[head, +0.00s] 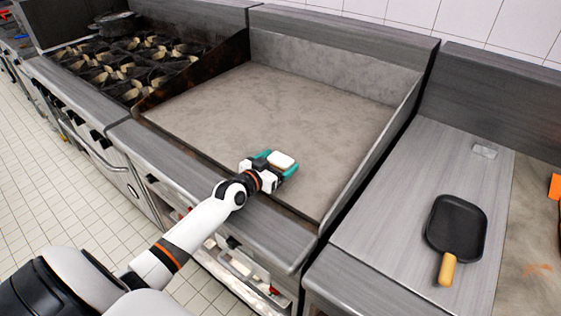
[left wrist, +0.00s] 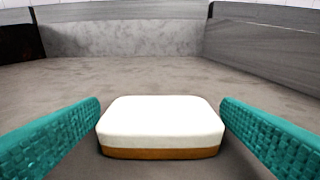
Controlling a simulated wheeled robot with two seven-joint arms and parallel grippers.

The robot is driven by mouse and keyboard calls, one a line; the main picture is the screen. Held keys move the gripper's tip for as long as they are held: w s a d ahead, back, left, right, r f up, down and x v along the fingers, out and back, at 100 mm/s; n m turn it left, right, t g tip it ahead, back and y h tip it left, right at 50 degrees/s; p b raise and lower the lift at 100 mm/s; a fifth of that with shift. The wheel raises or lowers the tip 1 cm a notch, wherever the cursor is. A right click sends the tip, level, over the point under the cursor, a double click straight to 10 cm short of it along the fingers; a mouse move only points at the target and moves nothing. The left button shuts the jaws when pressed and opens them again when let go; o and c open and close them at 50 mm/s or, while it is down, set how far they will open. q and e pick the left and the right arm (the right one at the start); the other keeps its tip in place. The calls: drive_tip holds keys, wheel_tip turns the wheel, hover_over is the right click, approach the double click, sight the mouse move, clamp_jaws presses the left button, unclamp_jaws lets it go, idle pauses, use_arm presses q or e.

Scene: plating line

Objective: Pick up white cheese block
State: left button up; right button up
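The white cheese block (head: 283,160) is a small rounded slab at the front part of the griddle. In the left wrist view the block (left wrist: 160,120) shows a white top and a brown lower layer. My left gripper (head: 277,164) has teal fingers, one on each side of the block. In the left wrist view the fingertips (left wrist: 160,112) meet its left and right sides with no visible gap, so the gripper appears shut on it. Whether the block rests on the griddle or is slightly raised is unclear. My right gripper is not in view.
The grey griddle (head: 290,100) is otherwise clear, with raised walls at its back and sides. A burner stove (head: 130,65) with a dark pot (head: 115,22) stands at left. On the right counter (head: 390,190) lies a black pan (head: 457,222) with a wooden handle.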

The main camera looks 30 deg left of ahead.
sight(277, 161)
use_arm(q)
drive_tip(key=c, duration=0.9)
drive_tip(key=shift+r, duration=0.5)
wheel_tip(277, 161, up, 9)
drive_tip(key=shift+p, duration=0.3)
drive_tip(key=shift+r, duration=0.1)
